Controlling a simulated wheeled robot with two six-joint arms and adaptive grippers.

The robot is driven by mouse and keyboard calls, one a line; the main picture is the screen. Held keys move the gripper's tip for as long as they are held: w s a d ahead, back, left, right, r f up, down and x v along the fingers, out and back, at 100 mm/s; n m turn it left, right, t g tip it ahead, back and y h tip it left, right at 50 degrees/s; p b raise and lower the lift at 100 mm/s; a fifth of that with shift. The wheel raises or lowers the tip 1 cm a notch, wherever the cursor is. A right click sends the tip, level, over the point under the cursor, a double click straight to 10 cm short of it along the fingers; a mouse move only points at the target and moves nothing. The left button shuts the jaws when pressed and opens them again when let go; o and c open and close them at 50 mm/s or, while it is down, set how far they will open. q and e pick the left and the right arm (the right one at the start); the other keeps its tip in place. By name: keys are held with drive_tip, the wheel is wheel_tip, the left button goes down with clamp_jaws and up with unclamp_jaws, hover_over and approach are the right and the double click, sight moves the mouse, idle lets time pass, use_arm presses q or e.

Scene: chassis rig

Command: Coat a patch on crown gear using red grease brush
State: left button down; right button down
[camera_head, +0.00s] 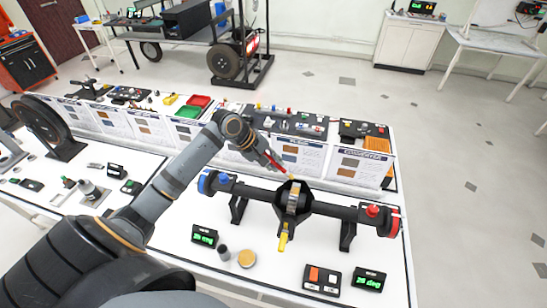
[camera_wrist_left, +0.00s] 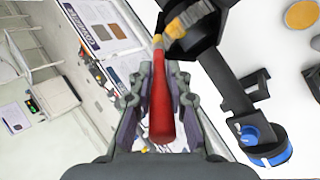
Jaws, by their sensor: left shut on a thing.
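The crown gear (camera_head: 292,198) is a brass-coloured ring set in the black housing at the middle of the axle (camera_head: 330,209). The gear also shows at the top of the left wrist view (camera_wrist_left: 186,23). My left gripper (camera_head: 268,160) is shut on the red grease brush (camera_wrist_left: 161,105), holding its red handle between the fingers. The brush's yellowish tip (camera_wrist_left: 158,42) points at the gear and lies very close to it; I cannot tell whether they touch. My right gripper is not in view.
A row of printed panels (camera_head: 302,157) stands behind the axle, close to my left gripper. In front are a tan round disc (camera_head: 247,258), a dark cup (camera_head: 224,254), a switch box (camera_head: 322,280) and a green-lit display (camera_head: 368,279). White table shows between them.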

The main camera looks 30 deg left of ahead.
use_arm(q)
drive_tip(key=shift+s+d+r, duration=0.1)
drive_tip(key=shift+d+r, duration=0.1)
drive_tip(key=shift+r, duration=0.75)
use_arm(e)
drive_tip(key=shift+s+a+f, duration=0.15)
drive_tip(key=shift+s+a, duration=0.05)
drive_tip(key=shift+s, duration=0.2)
use_arm(q)
drive_tip(key=shift+a+f, duration=0.1)
drive_tip(key=shift+a, duration=0.05)
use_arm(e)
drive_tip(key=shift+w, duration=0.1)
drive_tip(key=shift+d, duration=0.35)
use_arm(q)
drive_tip(key=shift+s+f+y, duration=0.15)
drive_tip(key=shift+f+y, duration=0.2)
drive_tip(key=shift+y, duration=0.15)
drive_tip(key=shift+s+t, duration=0.15)
drive_tip(key=shift+t, duration=0.15)
